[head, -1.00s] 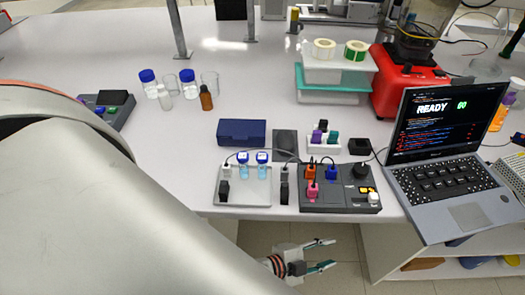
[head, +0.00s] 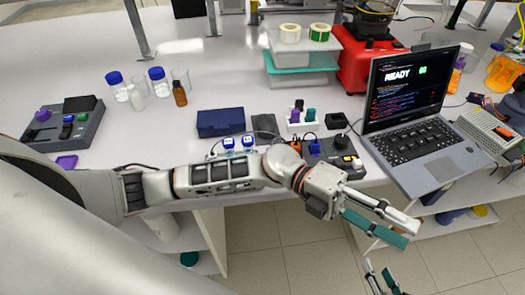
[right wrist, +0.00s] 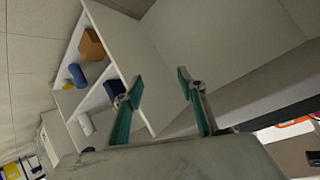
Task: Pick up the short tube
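I cannot make out the short tube for certain. A thin grey tube or cable loop (head: 218,143) shows beside two blue-capped vials (head: 238,143) on the rig at the bench front; my left arm hides much of the rig. My left gripper (head: 408,232) is beyond the bench front, in front of the laptop, with two teal-padded fingers apart and nothing between them. My right gripper (head: 380,268) shows at the bottom of the head view, below bench height. The right wrist view shows its teal fingers (right wrist: 160,84) wide apart and empty.
A dark control box (head: 325,150) sits right of the rig, partly hidden by my arm. A laptop (head: 415,150) stands at the front right. A white holder with coloured plugs (head: 303,126), a blue box (head: 220,122) and glassware (head: 150,90) are behind. An open shelf (right wrist: 150,80) is near my right gripper.

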